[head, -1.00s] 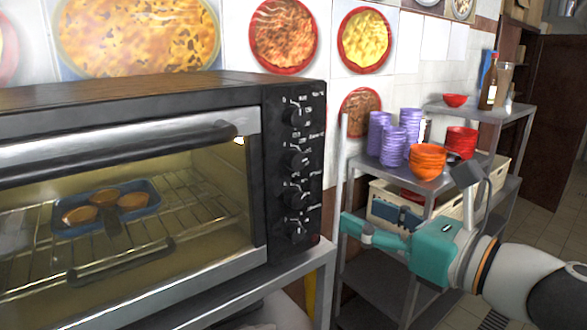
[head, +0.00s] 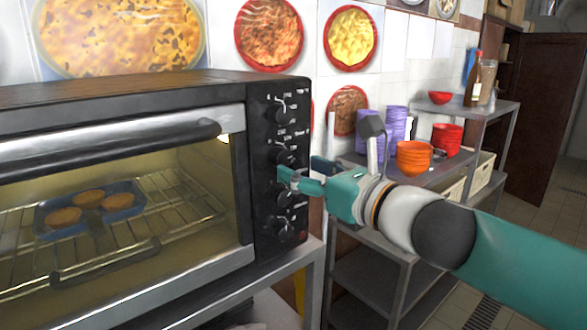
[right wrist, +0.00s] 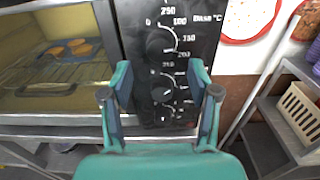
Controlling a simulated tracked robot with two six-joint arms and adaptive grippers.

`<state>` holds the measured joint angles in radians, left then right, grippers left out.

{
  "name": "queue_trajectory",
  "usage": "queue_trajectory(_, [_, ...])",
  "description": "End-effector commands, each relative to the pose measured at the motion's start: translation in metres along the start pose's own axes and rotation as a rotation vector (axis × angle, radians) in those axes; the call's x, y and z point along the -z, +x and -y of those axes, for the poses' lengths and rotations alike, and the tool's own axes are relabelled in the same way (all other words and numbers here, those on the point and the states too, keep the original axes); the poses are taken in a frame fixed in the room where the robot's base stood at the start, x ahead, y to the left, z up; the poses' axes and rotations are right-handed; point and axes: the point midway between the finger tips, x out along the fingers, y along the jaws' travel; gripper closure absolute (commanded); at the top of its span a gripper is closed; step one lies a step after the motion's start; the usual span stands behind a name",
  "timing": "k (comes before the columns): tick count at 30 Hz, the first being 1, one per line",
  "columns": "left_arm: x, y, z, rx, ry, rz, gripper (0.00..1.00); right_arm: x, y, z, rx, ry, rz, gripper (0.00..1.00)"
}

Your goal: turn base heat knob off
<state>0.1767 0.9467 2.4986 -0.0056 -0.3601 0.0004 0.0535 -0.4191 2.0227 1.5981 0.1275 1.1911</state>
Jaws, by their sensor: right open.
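The black control panel (head: 281,165) of the toaster oven carries a column of several black knobs. In the right wrist view a knob (right wrist: 158,42) sits beside a dial and a blurred label that seems to read "Base °C". Another dark knob (right wrist: 162,91) lies between my open fingers in that view. My right gripper (head: 301,171) is open and empty in front of the panel's middle, its fingertips close to the face; contact cannot be told. It also shows in the right wrist view (right wrist: 160,76). My left gripper is not in view.
The oven's glass door (head: 120,200) is shut, with a blue tray (head: 90,210) of brown rounds inside. Open space lies between the oven's stand and the shelf.

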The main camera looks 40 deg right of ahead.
Motion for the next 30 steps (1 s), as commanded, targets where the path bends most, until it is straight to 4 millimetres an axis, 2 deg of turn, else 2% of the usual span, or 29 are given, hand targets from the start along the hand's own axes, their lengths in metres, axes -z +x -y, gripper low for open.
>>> queue_trajectory(3, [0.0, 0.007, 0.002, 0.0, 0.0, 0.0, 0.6, 0.002, 0.021, -0.001, -0.002, 0.001, -0.001, 0.39])
queue_trajectory(7, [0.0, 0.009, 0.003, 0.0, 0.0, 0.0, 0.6, 0.001, 0.036, 0.0, -0.001, -0.001, 0.0, 0.39])
queue_trajectory(12, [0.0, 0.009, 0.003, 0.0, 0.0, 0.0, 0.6, 0.0, 0.043, 0.0, 0.0, -0.001, 0.001, 0.39])
queue_trajectory(20, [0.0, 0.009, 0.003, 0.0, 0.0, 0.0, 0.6, -0.001, 0.044, 0.0, 0.0, 0.0, 0.002, 0.39])
queue_trajectory(30, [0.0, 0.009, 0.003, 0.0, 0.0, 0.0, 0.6, -0.001, 0.044, -0.001, 0.0, -0.001, 0.002, 0.96])
